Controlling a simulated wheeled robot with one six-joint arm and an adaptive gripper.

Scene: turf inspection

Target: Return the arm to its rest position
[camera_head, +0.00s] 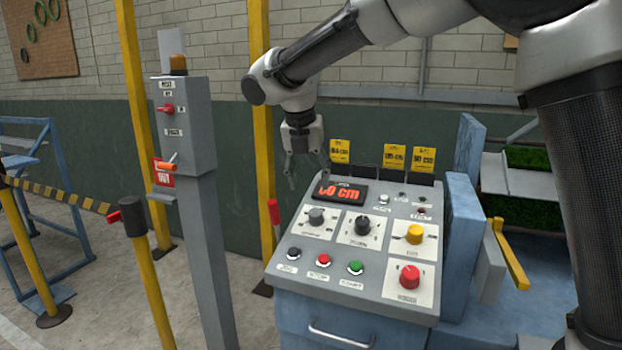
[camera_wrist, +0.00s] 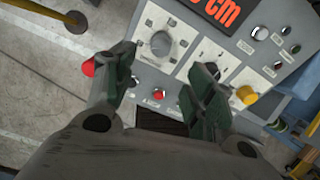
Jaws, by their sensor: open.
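My arm reaches in from the upper right in the head view. My gripper (camera_head: 304,172) hangs above the far left corner of the control console (camera_head: 350,300), with its fingers pointing down. In the wrist view my gripper (camera_wrist: 165,95) shows two fingers spread apart with nothing between them. The console panel lies beyond the fingertips there, with a grey knob (camera_wrist: 161,43) and a yellow knob (camera_wrist: 246,95) in view. A display (camera_head: 340,193) at the console's top edge reads what looks like "60 cm"; my gripper partly hides its left part.
Yellow posts (camera_head: 258,130) and a striped barrier (camera_head: 60,196) stand nearby. Yellow cards (camera_head: 395,157) rise behind the display. Blue machinery (camera_head: 465,205) is at right.

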